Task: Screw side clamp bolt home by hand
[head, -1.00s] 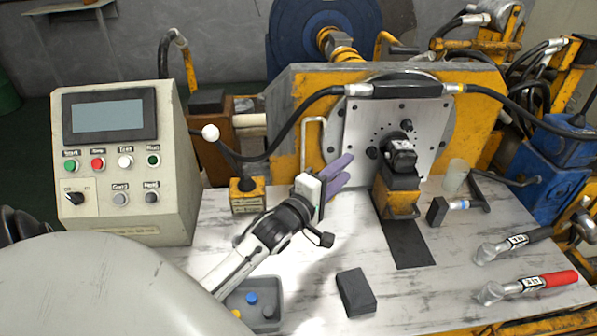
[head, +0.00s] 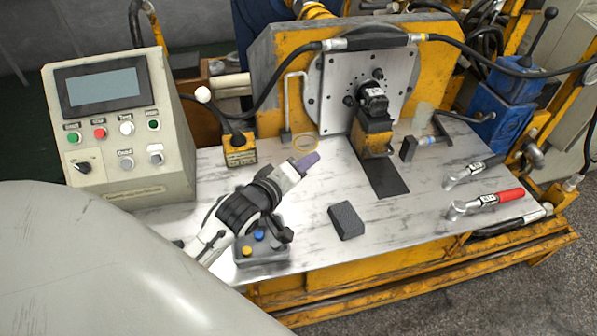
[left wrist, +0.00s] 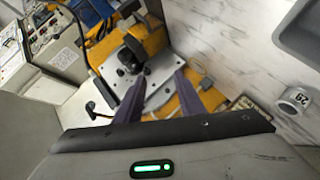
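A square metal plate (head: 335,98) stands upright on the machine, with a dark motor (head: 374,100) at its middle on a yellow support block (head: 375,135). Small dark bolt heads or knobs (head: 378,73) show on the plate; I cannot tell which is the side clamp bolt. My left gripper (head: 312,160) is above the table, in front and left of the plate, apart from it. In the left wrist view its two purple fingers (left wrist: 162,78) are spread with nothing between them, and the plate (left wrist: 160,94) and motor (left wrist: 132,58) lie beyond them. My right gripper is out of view.
A dark block (head: 347,222) is on the table. Two wrenches, one red-handled (head: 495,199), lie at right. A control box (head: 125,135) stands at left. A hose crosses above the plate.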

